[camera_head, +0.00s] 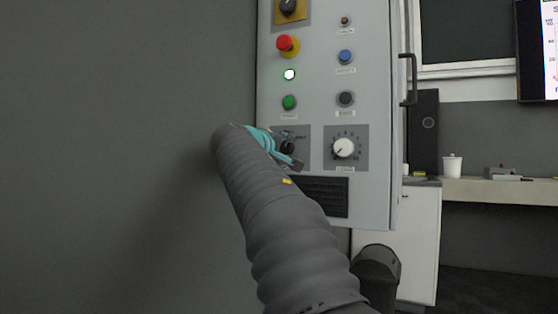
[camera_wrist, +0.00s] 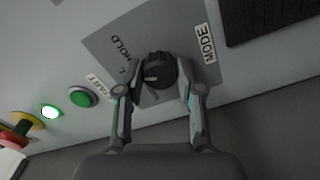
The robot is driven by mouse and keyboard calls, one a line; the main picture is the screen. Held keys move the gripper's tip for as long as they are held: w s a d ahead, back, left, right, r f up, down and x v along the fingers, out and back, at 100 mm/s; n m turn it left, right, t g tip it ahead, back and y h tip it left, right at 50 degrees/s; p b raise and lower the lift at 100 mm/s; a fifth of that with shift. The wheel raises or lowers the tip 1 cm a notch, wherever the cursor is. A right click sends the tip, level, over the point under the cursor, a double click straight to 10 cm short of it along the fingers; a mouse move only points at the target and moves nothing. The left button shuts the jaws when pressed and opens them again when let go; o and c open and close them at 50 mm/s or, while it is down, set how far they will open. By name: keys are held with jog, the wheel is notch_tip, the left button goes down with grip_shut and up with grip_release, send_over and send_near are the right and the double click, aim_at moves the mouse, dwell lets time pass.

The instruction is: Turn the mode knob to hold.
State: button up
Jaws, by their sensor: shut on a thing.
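The mode knob (camera_wrist: 159,68) is black and ridged, on a grey plate (camera_wrist: 110,42) with a MODE label (camera_wrist: 208,43). The HOLD marking is on the plate to the upper left of the knob in the wrist view. A pale pointer mark on the knob faces the lower left there, not squarely at HOLD. My gripper (camera_wrist: 162,80) is shut on the knob, one finger on each side. In the head view my teal and grey gripper (camera_head: 279,150) partly covers the knob (camera_head: 287,146). Some plate markings below the knob are hidden or too small to read.
The cabinet (camera_head: 380,110) also carries a red mushroom button (camera_head: 287,45), a lit green lamp (camera_head: 289,75), a green button (camera_head: 289,102), a blue button (camera_head: 345,56) and a white dial (camera_head: 344,148). A black handle (camera_head: 409,80) sticks out at its right edge.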

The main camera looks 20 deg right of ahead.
jog(key=shift+m+b, duration=0.85)
jog(key=shift+m, duration=1.25)
jog(key=shift+a+r, duration=0.1)
jog(key=o, duration=1.2)
jog(key=shift+w, duration=0.1)
jog(key=shift+c, duration=0.2)
jog(key=shift+a, duration=0.2)
jog(key=v, duration=1.2)
